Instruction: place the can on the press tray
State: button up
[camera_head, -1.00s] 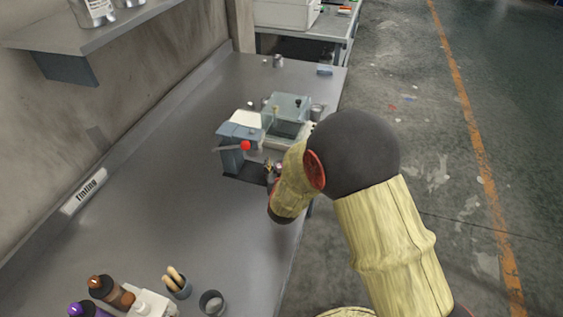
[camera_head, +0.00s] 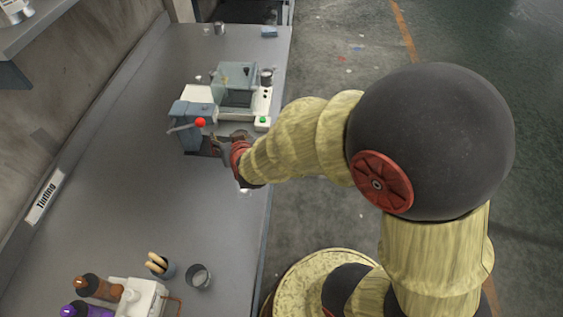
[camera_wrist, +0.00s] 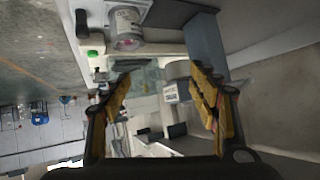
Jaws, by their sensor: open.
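The can (camera_wrist: 126,28) shows at the top of the wrist view, grey with a printed label and a pinkish end. It stands near the dark base plate (camera_wrist: 182,12) of the press, but I cannot tell whether it rests on it. My gripper (camera_wrist: 165,98) is open and empty, its yellow-padded fingers apart, with the can beyond them. In the head view my gripper (camera_head: 228,145) is beside the press (camera_head: 193,120), a blue-grey column with a red-knobbed lever. My wrist partly covers the tray area, and I cannot make out the can there.
A glass-topped machine (camera_head: 236,84) with a green button stands behind the press. A grey cup (camera_head: 199,277), a brush holder (camera_head: 163,267) and bottles (camera_head: 99,288) are at the near end. The bench's left middle is clear.

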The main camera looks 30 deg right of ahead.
jog(key=s+r+n+g+y, duration=0.2)
jog(key=s+r+g, duration=0.1)
jog(key=s+r, duration=0.65)
jog(key=s+d+r+g, duration=0.1)
jog(key=s+d+r, duration=0.1)
jog(key=s, duration=0.6)
jog(key=s+d+r+g+h, duration=0.1)
jog(key=s+d+r+g, duration=0.1)
jog(key=s, duration=0.7)
jog(key=shift+d+r, duration=0.55)
jog(key=shift+r, duration=0.35)
